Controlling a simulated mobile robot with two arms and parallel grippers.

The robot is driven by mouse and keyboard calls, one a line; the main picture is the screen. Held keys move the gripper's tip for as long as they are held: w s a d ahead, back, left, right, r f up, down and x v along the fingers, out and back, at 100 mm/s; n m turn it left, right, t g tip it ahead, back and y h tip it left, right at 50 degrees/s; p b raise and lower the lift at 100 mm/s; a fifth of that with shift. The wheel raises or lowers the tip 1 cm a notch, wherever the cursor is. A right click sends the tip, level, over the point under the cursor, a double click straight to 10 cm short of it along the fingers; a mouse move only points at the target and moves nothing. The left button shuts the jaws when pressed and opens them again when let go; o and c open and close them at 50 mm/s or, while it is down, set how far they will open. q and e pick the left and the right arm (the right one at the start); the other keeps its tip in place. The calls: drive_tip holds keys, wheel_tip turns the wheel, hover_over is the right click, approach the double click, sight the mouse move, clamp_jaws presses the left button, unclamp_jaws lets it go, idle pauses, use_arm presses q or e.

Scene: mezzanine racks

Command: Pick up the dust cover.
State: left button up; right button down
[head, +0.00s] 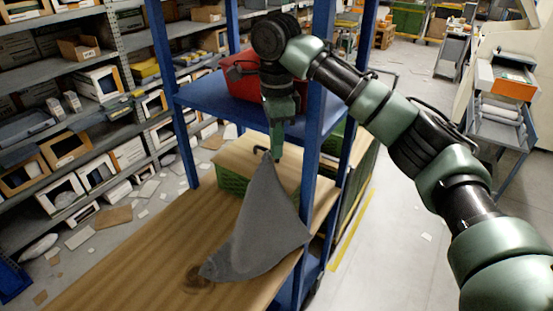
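The dust cover (258,232) is a grey cloth in the head view. It hangs in a peak from my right gripper (276,152), which points down and is shut on its top corner. The cloth fans out below, and its lower edge reaches the wooden board (140,262); I cannot tell whether that edge rests on it. The cloth hangs in front of a green crate (232,182) with a tan top. My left gripper does not show.
Blue rack posts (316,120) stand close beside the cloth and my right arm. A red bin (240,78) sits on the blue shelf (205,95) behind. Grey shelving with boxes (100,85) lines the left, with litter on the floor. Open floor (390,240) lies to the right.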

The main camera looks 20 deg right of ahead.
wheel_tip(320, 180, up, 16)
drive_tip(key=shift+f, duration=0.25)
idle(0.3)
